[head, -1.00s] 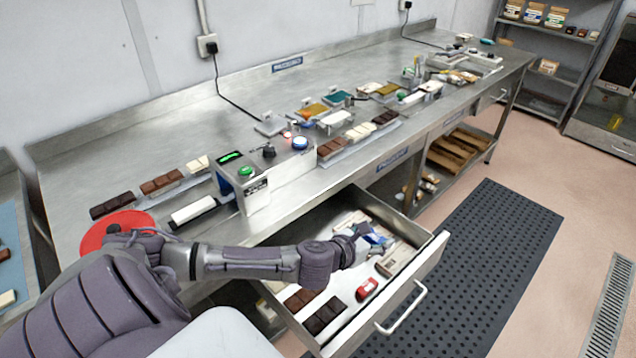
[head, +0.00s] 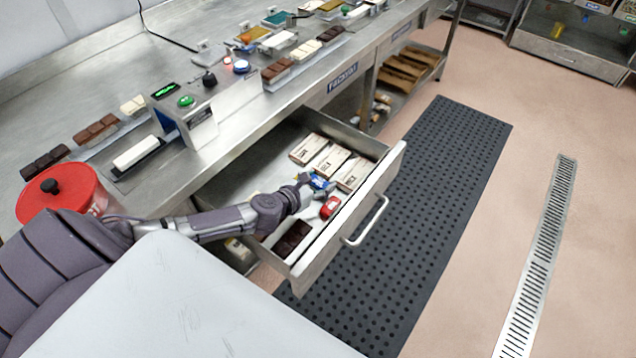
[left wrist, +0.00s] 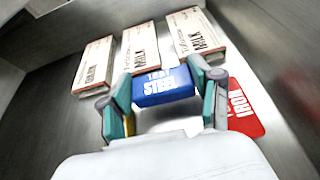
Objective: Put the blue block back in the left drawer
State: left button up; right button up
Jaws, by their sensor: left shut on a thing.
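In the left wrist view the blue block (left wrist: 163,87) lies crosswise, with a teal-padded finger of the left gripper (left wrist: 165,95) at each end. The left gripper is shut on it, low inside the open drawer (head: 345,222). I cannot tell whether the block touches the drawer floor. My right gripper is not in view.
Cream boxes (head: 330,159) stand just beyond the blue block. A red block (head: 330,207) lies close to its right, also seen in the left wrist view (left wrist: 241,112). A dark chocolate bar (head: 291,238) lies nearer the front. The worktop (head: 235,110) overhangs the drawer's back.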

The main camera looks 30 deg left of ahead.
pick_arm(q)
jog(key=shift+f, duration=0.55)
jog(key=o, duration=1.1)
jog(key=shift+o, duration=0.2)
jog(key=shift+r, duration=0.25)
jog(key=v, duration=1.2)
jog(key=shift+r, duration=0.45)
